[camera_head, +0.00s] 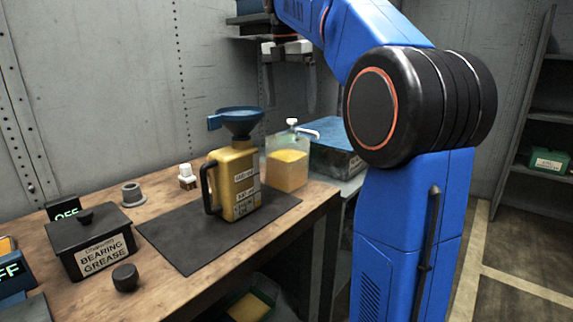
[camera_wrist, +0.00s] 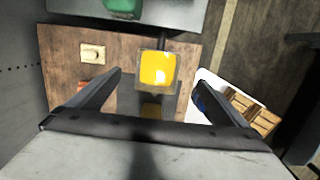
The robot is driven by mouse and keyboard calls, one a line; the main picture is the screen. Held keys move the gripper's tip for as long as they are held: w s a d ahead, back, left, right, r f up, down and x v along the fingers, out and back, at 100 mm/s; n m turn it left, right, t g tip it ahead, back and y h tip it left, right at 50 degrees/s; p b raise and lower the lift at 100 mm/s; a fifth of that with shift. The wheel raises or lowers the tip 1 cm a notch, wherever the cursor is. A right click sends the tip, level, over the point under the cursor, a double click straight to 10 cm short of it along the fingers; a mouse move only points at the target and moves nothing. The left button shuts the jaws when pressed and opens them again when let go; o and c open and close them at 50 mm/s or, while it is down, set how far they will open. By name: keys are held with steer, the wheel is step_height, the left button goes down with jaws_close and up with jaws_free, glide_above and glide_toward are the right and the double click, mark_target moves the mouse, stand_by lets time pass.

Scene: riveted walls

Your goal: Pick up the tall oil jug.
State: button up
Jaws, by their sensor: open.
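The tall oil jug (camera_head: 243,181) stands upright on a dark mat (camera_head: 175,236) on the wooden bench. It is yellow with a black handle on its left side and pale labels, and a blue funnel (camera_head: 240,122) sits on its top. My gripper (camera_head: 290,98) is open and empty, fingers pointing down, higher than the jug and right of it in the head view. In the wrist view its two fingers (camera_wrist: 158,78) are spread apart, with a bright yellow square-topped thing between them in the picture. I cannot tell whether that is the jug.
A clear tank with yellow contents (camera_head: 287,169) and a tap stands close right of the jug. A blue-topped box (camera_head: 335,156) is beyond it. A bearing grease box (camera_head: 92,247), a dark knob (camera_head: 125,277), a grey collar (camera_head: 133,194) and a white item (camera_head: 187,176) are left.

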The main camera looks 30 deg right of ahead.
mark_target(293, 135)
steer(key=f, duration=0.7)
steer(key=d+f, duration=0.1)
steer(key=f, duration=0.2)
steer(key=shift+w+d+f, duration=0.1)
steer(key=shift+w+f, duration=0.05)
steer(key=shift+f, duration=0.2)
steer(key=shift+w+d+f, duration=0.1)
steer(key=shift+w+f, duration=0.05)
steer(key=shift+f, duration=1.35)
steer(key=shift+w+d+f, duration=0.1)
steer(key=shift+w+f, duration=0.05)
steer(key=shift+f, duration=1.3)
steer(key=c, duration=1.6)
steer(key=shift+r, duration=0.3)
steer(key=shift+r, duration=4.6)
